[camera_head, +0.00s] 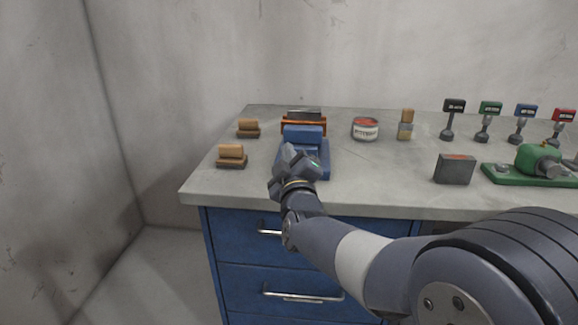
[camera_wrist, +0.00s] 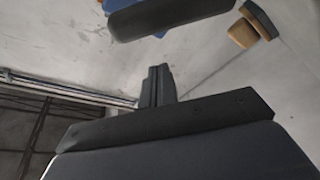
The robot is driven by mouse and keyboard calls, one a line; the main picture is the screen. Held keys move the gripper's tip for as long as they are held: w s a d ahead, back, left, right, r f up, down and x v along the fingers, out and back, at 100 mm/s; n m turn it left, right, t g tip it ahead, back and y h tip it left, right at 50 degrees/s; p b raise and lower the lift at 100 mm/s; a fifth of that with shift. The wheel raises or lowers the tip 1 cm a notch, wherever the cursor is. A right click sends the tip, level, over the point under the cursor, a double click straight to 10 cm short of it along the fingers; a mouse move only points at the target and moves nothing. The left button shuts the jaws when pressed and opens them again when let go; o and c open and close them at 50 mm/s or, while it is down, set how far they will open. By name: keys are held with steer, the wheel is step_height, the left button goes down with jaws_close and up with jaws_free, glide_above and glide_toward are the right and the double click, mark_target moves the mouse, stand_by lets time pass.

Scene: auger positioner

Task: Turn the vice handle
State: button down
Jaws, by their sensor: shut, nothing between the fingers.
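A blue vice (camera_head: 318,160) stands near the front left part of the grey workbench. An orange-brown part shows just behind its blue top block. My gripper (camera_head: 292,153) is in front of the vice and hides part of its front face; I cannot tell whether they touch. In the wrist view, the shut, empty fingers (camera_wrist: 160,85) rise from the dark gripper body. A small blue piece shows at the top of that view, beside a dark bar that I cannot identify. I cannot make out the vice handle.
Two wooden-backed brushes (camera_head: 232,153) lie left of the vice. A tin (camera_head: 365,129) and a small bottle (camera_head: 405,127) stand to its right. A grey block (camera_head: 454,169), a green machine (camera_head: 535,165) and several labelled stands are farther right. Blue drawers with handles (camera_head: 303,296) are below.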

steer(key=shift+s+d+f, duration=0.2)
steer(key=shift+d+f, duration=0.9)
steer(key=shift+d, duration=0.25)
steer(key=shift+b, duration=0.3)
